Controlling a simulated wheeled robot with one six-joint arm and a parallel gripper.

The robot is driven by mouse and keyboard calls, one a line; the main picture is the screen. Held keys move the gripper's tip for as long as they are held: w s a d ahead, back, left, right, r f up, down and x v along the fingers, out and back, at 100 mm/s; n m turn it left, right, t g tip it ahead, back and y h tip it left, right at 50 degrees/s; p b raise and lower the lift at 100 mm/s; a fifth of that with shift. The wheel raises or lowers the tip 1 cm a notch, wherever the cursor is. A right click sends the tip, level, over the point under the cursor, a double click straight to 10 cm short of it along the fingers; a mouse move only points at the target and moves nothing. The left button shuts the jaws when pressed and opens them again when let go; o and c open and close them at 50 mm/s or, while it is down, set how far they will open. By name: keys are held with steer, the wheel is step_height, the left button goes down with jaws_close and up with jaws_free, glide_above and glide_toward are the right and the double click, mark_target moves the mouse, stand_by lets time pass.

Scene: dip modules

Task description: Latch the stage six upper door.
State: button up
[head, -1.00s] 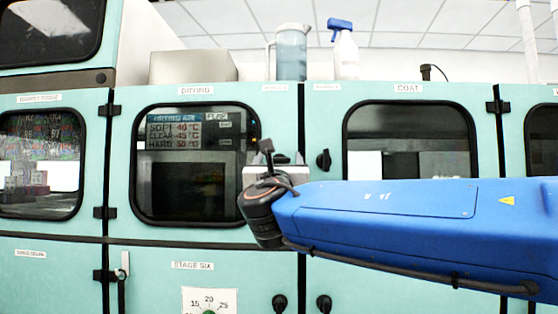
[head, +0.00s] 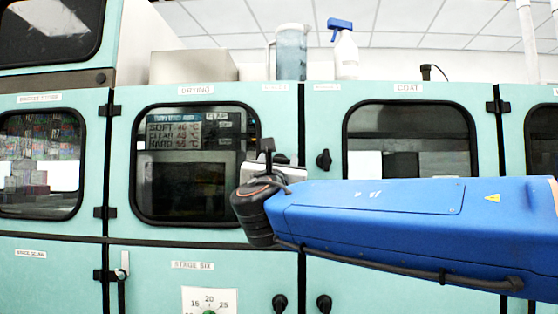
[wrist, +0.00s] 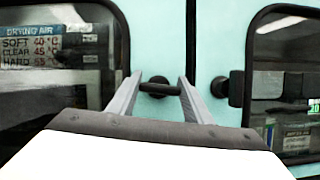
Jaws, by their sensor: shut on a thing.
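The stage six upper door (head: 240,96) is the teal door with a dark window and a drying label, above the panel labelled stage six (head: 191,265). It looks flush with its frame. Its black latch handle (wrist: 160,89) lies near-horizontal between my fingers in the wrist view. My gripper (wrist: 161,82) is shut on this handle, one finger on each side. In the head view my gripper (head: 268,165) is at the door's right edge and hides most of the handle.
The coat door (head: 488,130) is to the right, with its own upright black handle (head: 324,159). Lower handles (head: 279,303) sit beneath my arm. A jug (head: 291,55), a spray bottle (head: 345,55) and a grey box (head: 193,66) stand on top.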

steer(key=m+h, duration=0.1)
steer(key=m, duration=0.2)
steer(key=m+g+h, duration=0.1)
steer(key=m+h, duration=0.1)
steer(key=m, duration=0.1)
steer(key=m+g+h, duration=0.1)
steer(key=m, duration=0.2)
steer(key=m+g+h, duration=0.1)
steer(key=m, duration=0.2)
steer(key=m+g, duration=0.1)
steer(key=m, duration=0.4)
steer(key=shift+d+f+g+h, duration=0.1)
steer(key=shift+g+h, duration=0.3)
steer(key=shift+f+m+g, duration=0.1)
steer(key=shift+m+g, duration=0.5)
steer(key=shift+m, duration=1)
steer(key=o, duration=1.1)
steer(key=shift+c, duration=0.2)
